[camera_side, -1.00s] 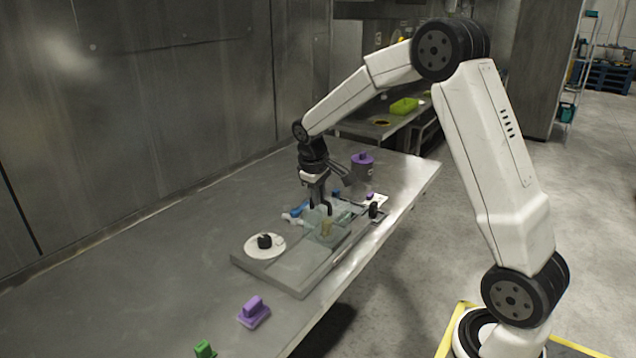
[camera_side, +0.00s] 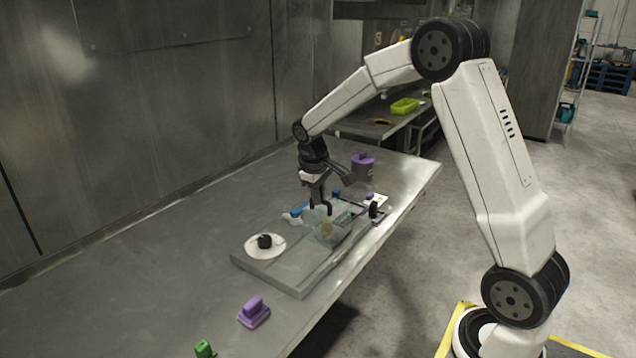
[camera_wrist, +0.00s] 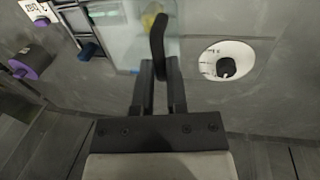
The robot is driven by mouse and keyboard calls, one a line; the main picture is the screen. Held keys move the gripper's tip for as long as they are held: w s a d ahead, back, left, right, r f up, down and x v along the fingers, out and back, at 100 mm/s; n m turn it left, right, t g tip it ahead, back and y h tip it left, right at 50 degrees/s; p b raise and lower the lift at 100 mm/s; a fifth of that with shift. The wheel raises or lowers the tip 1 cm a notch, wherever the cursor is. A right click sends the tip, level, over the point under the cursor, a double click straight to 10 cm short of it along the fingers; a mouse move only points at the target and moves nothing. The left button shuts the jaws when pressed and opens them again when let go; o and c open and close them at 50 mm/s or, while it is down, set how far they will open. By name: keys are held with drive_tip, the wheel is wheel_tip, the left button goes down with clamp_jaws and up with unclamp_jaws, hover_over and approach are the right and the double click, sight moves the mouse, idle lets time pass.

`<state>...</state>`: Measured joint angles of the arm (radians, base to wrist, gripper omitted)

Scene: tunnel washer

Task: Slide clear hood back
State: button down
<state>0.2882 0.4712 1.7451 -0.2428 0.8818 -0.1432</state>
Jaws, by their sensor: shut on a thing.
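The clear hood (camera_side: 322,218) is a see-through box on the grey base plate (camera_side: 290,275), over its middle part. In the wrist view the hood (camera_wrist: 125,40) shows as a pale sheet left of the fingers. A yellowish piece (camera_side: 327,227) shows through it. My gripper (camera_side: 321,208) is at the hood's top. In the wrist view my gripper (camera_wrist: 158,85) is shut on a black curved handle (camera_wrist: 157,45) that stands in front of the hood. The far side of the hood is partly hidden by my gripper.
A white dial with a black knob (camera_side: 265,242) sits on the plate's near left. A black upright knob (camera_side: 374,210) is at the right edge. A blue part (camera_side: 297,213) lies behind, a purple canister (camera_side: 363,166) farther back. A purple block (camera_side: 253,312) and green piece (camera_side: 205,349) lie in front.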

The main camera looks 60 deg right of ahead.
drive_tip(key=shift+a, duration=0.1)
drive_tip(key=a, duration=1.3)
drive_tip(key=shift+a, duration=0.4)
drive_tip(key=shift+w+r, duration=0.1)
drive_tip(key=c, duration=0.7)
unclamp_jaws()
drive_tip(key=shift+o, duration=0.2)
drive_tip(key=shift+r, duration=0.1)
wheel_tip(320, 180, up, 7)
drive_tip(key=a, duration=0.1)
drive_tip(key=shift+a+r, duration=0.2)
drive_tip(key=shift+a, duration=0.05)
